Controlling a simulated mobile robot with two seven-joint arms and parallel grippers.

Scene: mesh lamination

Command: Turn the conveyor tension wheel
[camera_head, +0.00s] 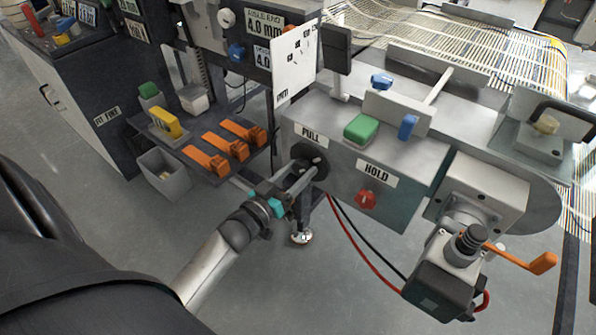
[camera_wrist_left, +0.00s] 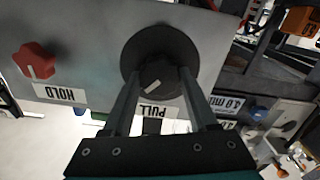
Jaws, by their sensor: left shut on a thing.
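The black round wheel (camera_head: 309,151) is on the front of the grey conveyor housing, next to the PULL label. In the left wrist view the wheel (camera_wrist_left: 140,48) shows as a dark disc with a knobbed hub and a pale mark on it. My left gripper (camera_head: 303,173) reaches it from the lower left. In the left wrist view its two fingers (camera_wrist_left: 161,78) are shut on the hub, one on each side. The fingers hide part of the wheel's face. My right gripper is not in view.
A red HOLD knob (camera_head: 367,199) sits right of the wheel. A motor box (camera_head: 440,280) with an orange handle (camera_head: 543,263) juts out at the lower right. Red and black cables hang below the housing. A shelf with orange clamps (camera_head: 240,150) stands left. The floor in front is clear.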

